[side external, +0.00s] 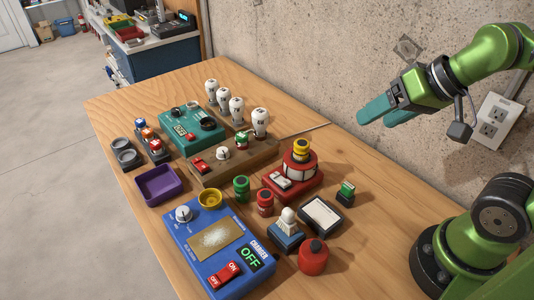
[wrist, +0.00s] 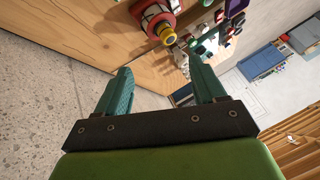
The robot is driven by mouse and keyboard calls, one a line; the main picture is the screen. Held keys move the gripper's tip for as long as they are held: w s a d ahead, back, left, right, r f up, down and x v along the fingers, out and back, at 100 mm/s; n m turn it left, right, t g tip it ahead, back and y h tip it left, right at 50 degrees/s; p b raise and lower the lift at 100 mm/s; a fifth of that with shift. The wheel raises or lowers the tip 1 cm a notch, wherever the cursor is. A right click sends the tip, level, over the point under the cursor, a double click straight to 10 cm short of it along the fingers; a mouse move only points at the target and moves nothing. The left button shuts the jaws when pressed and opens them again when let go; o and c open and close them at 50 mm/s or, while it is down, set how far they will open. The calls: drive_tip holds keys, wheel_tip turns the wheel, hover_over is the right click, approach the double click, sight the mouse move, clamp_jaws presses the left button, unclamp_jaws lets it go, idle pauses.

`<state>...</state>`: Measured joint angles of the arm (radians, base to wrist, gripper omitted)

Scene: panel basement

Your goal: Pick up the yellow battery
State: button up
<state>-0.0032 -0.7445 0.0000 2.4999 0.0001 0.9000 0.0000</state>
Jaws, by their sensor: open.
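In the wrist view the yellow piece (wrist: 168,37) shows beyond my fingers, near the top, on the red device (wrist: 152,14). My gripper (side external: 374,117) has teal fingers, spread apart with nothing between them. It hangs in the air to the right of the yellow battery and higher, clear of the table. Both fingers of my gripper (wrist: 160,64) also show in the wrist view.
A green battery (side external: 241,187) and a red battery (side external: 265,203) stand left of the red device. White bulbs (side external: 260,121) and a thin rod stand behind it. The concrete wall (side external: 310,60) bounds the back.

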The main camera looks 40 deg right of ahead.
sight(302, 143)
drive_tip(key=shift+w+a+r+n+g+h, duration=0.25)
drive_tip(key=shift+w+a+n+g+h, duration=0.75)
drive_tip(key=shift+w, duration=2.3)
drive_tip(key=shift+w+a+r+n+g+y, duration=0.1)
drive_tip(key=shift+w+a+r+n+g, duration=0.3)
drive_tip(key=shift+w+n+g, duration=2.15)
drive_tip(key=shift+m+t, duration=0.75)
drive_tip(key=shift+t, duration=0.1)
drive_tip(key=w+f, duration=0.1)
drive_tip(key=f, duration=0.2)
drive_tip(key=w+f, duration=0.1)
drive_tip(key=f, duration=0.3)
drive_tip(key=w+f, duration=0.1)
drive_tip(key=f, duration=0.3)
drive_tip(key=shift+a, duration=0.25)
drive_tip(key=shift+w+a+f, duration=0.1)
drive_tip(key=shift+f, duration=0.8)
drive_tip(key=shift+w+a+f, duration=0.15)
drive_tip(key=shift+f, duration=0.7)
drive_tip(key=shift+w+a+f, duration=0.1)
drive_tip(key=shift+f, duration=0.8)
drive_tip(key=c, duration=1.2)
drive_tip(key=shift+r, duration=0.15)
